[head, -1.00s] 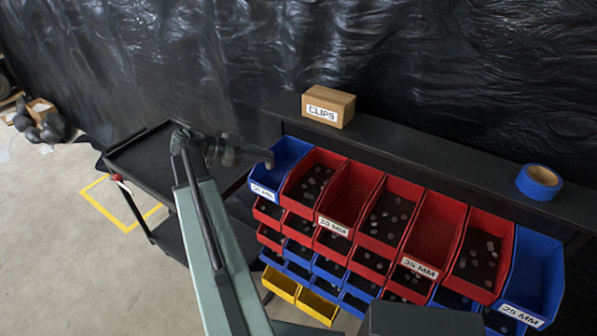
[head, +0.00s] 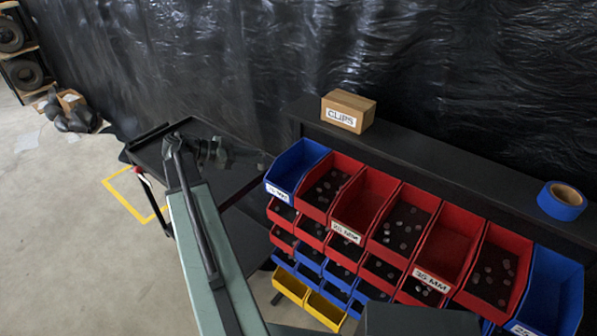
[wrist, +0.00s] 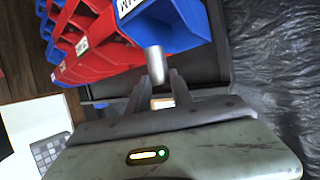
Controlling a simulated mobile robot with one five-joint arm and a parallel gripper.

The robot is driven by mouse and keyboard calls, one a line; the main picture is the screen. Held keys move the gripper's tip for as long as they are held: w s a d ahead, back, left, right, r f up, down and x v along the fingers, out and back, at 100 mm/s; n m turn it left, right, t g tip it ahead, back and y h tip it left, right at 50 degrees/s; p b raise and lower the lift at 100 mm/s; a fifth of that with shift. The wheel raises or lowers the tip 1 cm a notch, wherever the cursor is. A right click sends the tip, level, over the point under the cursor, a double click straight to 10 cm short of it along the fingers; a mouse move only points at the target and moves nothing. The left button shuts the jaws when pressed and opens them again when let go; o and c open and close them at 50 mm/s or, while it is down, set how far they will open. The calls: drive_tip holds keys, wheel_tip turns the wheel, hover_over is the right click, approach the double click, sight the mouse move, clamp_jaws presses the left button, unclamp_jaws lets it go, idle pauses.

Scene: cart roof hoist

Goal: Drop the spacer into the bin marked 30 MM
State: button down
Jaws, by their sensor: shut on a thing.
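My gripper (wrist: 163,88) is shut on a silver cylindrical spacer (wrist: 155,63), which sticks out beyond the fingertips in the wrist view. In the head view my gripper (head: 235,155) is just left of a blue bin (head: 297,165) at the left end of the top row; the spacer is too dark to make out there. That bin's label is partly legible, ending in MM, its number blurred. In the wrist view the blue bin (wrist: 180,28) is just beyond the spacer's tip. Other labelled bins are a red one (head: 362,200), a red one (head: 445,245) and a right blue one (head: 552,285).
Lower rows hold more bins, with yellow ones (head: 290,286) at the bottom. A CLIPS box (head: 348,110) and blue tape roll (head: 562,200) sit on the shelf behind. A black cart (head: 165,140) stands left.

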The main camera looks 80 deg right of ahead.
drive_tip(key=s+d, duration=1)
drive_tip(key=s, duration=0.2)
drive_tip(key=shift+h, duration=0.3)
drive_tip(key=f+b, duration=0.5)
drive_tip(key=shift+w+a, duration=0.1)
drive_tip(key=shift+w, duration=0.1)
drive_tip(key=c, duration=1.1)
unclamp_jaws()
drive_tip(key=shift+o, duration=0.2)
drive_tip(key=shift+w, duration=0.1)
drive_tip(key=p+v, duration=0.2)
drive_tip(key=v, duration=0.5)
drive_tip(key=shift+w+a+r+p, duration=0.15)
drive_tip(key=shift+w+a+p, duration=0.1)
drive_tip(key=shift+p, duration=0.1)
